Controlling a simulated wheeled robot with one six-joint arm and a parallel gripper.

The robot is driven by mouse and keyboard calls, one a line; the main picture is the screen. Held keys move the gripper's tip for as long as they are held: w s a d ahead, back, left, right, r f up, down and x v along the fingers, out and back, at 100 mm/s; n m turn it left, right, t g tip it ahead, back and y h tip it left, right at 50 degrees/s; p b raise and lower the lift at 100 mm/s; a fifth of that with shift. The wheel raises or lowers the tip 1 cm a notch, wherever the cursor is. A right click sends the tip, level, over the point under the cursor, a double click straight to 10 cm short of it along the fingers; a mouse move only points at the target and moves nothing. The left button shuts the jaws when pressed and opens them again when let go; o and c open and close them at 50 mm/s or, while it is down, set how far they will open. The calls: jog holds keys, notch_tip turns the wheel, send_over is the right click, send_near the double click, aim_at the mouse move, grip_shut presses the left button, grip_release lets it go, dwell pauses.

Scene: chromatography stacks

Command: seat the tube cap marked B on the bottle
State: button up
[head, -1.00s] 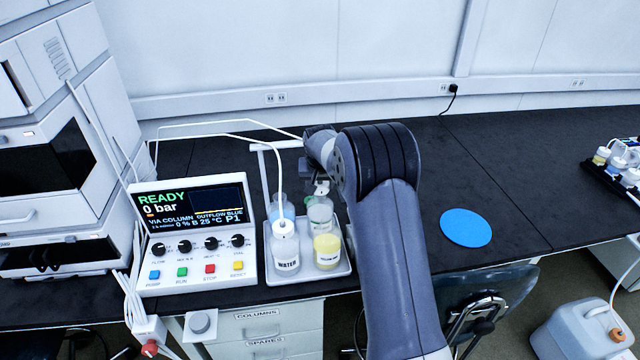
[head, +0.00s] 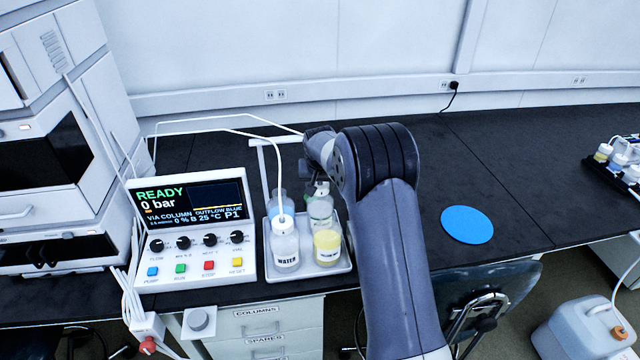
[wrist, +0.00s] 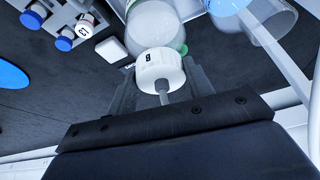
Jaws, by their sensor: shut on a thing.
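My gripper (wrist: 160,83) is shut on a white cap (wrist: 150,73) with a small dark mark on its side, and a grey tube runs from the cap's end. In the wrist view, the clear bottle (wrist: 153,28) with a green edge lies directly beyond the cap, in line with it. I cannot tell whether the cap touches the bottle's mouth or sits just off it. In the head view, the bottle (head: 320,208) stands at the back right of the tray, under my gripper (head: 319,187). My arm hides part of that area.
The grey tray (head: 300,272) also holds a capped WATER bottle (head: 285,250), a yellow bottle (head: 327,248) and a blue one (head: 279,205), all close together. A control panel (head: 190,230) stands left. A blue disc (head: 466,225) lies on clear bench at right.

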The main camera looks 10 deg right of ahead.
jog(key=shift+f, duration=0.15)
jog(key=shift+f+b, duration=0.25)
jog(key=shift+b, duration=0.2)
jog(key=o, duration=1.5)
jog(key=shift+r, duration=0.1)
jog(key=shift+r+p, duration=2.05)
jog(key=shift+r, duration=1.4)
